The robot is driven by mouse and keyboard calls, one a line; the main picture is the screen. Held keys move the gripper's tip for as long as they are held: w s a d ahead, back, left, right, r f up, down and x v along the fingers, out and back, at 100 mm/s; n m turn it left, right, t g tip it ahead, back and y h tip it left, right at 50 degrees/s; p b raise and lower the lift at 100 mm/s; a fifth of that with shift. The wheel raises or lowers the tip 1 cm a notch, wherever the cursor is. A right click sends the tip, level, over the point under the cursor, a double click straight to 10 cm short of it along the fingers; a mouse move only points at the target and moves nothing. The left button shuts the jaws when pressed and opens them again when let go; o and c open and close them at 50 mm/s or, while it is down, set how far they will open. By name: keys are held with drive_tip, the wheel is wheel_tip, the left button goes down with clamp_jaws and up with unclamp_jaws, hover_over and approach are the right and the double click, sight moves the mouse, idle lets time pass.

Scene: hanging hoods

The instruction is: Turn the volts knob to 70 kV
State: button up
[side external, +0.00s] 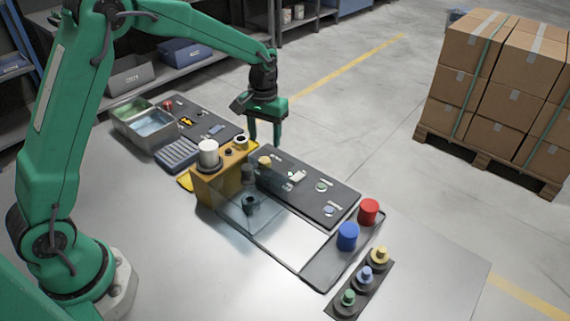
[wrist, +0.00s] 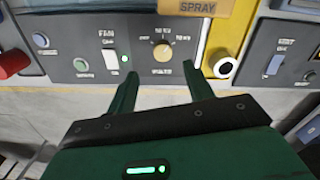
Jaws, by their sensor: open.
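The volts knob is most likely the round tan knob (wrist: 162,53) on the dark control panel (wrist: 60,58), with small white labels around its upper side. The labels are too blurred to read surely, and I cannot tell where its pointer stands. In the side external view a tan knob (side external: 265,161) shows at the left end of the panel (side external: 315,192). My gripper (side external: 265,141) points down above that end, its fingers apart and empty. In the wrist view my gripper (wrist: 160,72) has its fingertips to either side below the knob, apart from it.
A white switch (wrist: 110,60) with a lit green lamp (wrist: 124,58) sits beside the knob. A yellow block marked SPRAY (wrist: 188,7) carries a white cylinder (side external: 208,153). A transparent pane (side external: 240,212), blue cup (side external: 347,236) and red cup (side external: 368,211) stand nearby. Boxes (side external: 500,75) are far right.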

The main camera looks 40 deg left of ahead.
sight(265, 160)
drive_tip(key=shift+n, duration=0.9)
drive_tip(key=shift+f, duration=0.1)
drive_tip(key=shift+a+f, duration=0.15)
drive_tip(key=shift+f, duration=3.7)
drive_tip(key=c, duration=1)
